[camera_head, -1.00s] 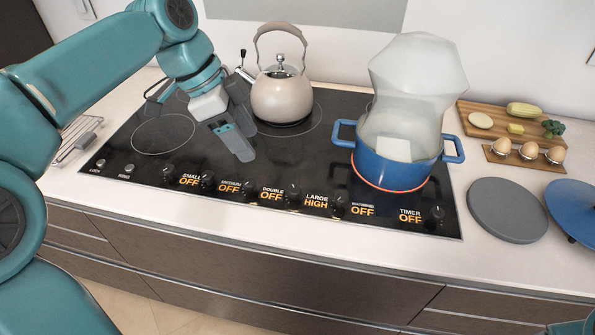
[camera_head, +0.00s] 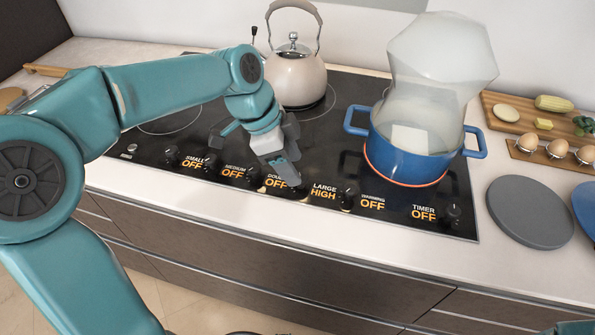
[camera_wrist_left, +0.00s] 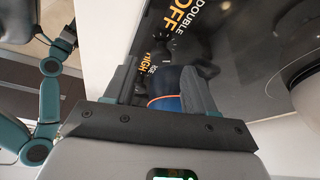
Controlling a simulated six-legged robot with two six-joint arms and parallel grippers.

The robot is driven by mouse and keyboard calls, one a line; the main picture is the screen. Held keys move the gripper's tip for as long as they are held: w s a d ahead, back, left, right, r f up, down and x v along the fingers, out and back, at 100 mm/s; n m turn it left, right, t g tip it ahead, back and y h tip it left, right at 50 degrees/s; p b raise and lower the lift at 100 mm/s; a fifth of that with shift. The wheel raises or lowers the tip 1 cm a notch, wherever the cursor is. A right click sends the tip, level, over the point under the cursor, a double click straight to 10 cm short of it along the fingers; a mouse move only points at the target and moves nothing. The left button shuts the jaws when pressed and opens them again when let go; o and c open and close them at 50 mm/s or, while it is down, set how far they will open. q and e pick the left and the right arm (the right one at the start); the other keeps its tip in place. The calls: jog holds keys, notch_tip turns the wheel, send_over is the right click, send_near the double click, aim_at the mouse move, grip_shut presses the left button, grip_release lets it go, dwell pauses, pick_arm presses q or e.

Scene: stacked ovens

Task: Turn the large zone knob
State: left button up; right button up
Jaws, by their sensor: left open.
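The black cooktop (camera_head: 140,157) has a row of dark knobs and orange-lit labels along its front edge. The large zone label (camera_head: 323,192) reads HIGH. A dark knob (camera_wrist_left: 186,48) sits between the double and large labels in the wrist view; it appears to be the large zone's, and is mostly hidden by the gripper in the head view. My left gripper (camera_head: 287,172) points down at the front panel, partly covering the double label. In the wrist view its fingers (camera_wrist_left: 160,88) are open and empty, with the knob beyond their tips.
A blue pot (camera_head: 410,158) with a pale steam-like shape stands on an orange-glowing zone. A kettle (camera_head: 297,80) stands behind the gripper. A grey disc (camera_head: 530,212), and a board (camera_head: 497,98) with food are at right.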

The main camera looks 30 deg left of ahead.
pick_arm(q)
jog(key=shift+x, duration=0.85)
jog(key=shift+w+d+f, duration=0.1)
jog(key=shift+d+f, duration=0.1)
jog(key=shift+f, duration=0.35)
jog(key=shift+w+f, duration=0.1)
jog(key=shift+d, duration=0.1)
grip_shut()
